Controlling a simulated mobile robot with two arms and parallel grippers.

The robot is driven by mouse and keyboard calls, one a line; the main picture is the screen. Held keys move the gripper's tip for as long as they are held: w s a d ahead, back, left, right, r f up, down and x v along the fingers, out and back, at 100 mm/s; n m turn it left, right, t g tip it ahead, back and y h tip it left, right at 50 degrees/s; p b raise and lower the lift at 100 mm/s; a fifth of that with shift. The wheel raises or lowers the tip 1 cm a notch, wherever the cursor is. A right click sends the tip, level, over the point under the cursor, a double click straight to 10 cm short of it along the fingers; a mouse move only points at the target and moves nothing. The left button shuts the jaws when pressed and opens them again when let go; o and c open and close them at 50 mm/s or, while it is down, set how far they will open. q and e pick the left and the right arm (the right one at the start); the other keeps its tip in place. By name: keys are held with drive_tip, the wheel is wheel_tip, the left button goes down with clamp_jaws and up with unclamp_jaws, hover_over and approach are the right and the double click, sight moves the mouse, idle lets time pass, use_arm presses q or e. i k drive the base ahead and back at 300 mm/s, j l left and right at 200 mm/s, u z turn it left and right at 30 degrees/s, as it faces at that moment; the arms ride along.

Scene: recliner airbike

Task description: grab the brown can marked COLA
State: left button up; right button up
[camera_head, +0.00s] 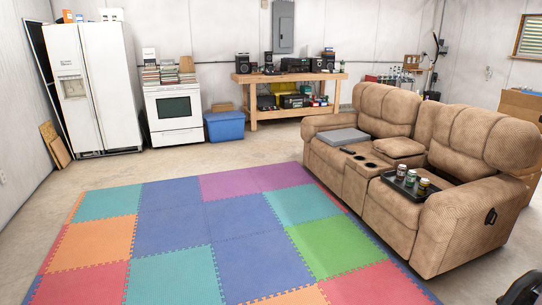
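A black tray (410,185) rests on the right seat of the tan recliner sofa. Three small cans stand upright on it: a brownish one (401,172) at the back left, a dark green one (410,178) in the middle, and a yellow-brown one (423,187) at the front right. Their lettering is too small to read, so I cannot tell which is marked COLA. No gripper fingers can be made out, and nothing touches the cans.
The recliner sofa (460,225) stands on the right, with a grey flat case (343,138) on its left seat. A coloured foam mat (170,215) covers the open floor before it. A fridge, a stove, a blue bin (224,128) and a wooden workbench line the back.

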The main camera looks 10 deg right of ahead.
sight(401, 171)
drive_tip(key=i, duration=1.05)
drive_tip(key=i+j+z, duration=0.1)
drive_tip(key=i, duration=1)
drive_tip(key=i+j+z, duration=0.1)
drive_tip(key=i+z, duration=0.35)
drive_tip(key=i+j+z, duration=0.2)
drive_tip(key=i+z, duration=0.25)
drive_tip(key=i+j+z, duration=0.2)
drive_tip(key=j+z, duration=0.15)
drive_tip(key=z, duration=0.15)
drive_tip(key=i+j+z, duration=0.3)
drive_tip(key=j+z, duration=0.15)
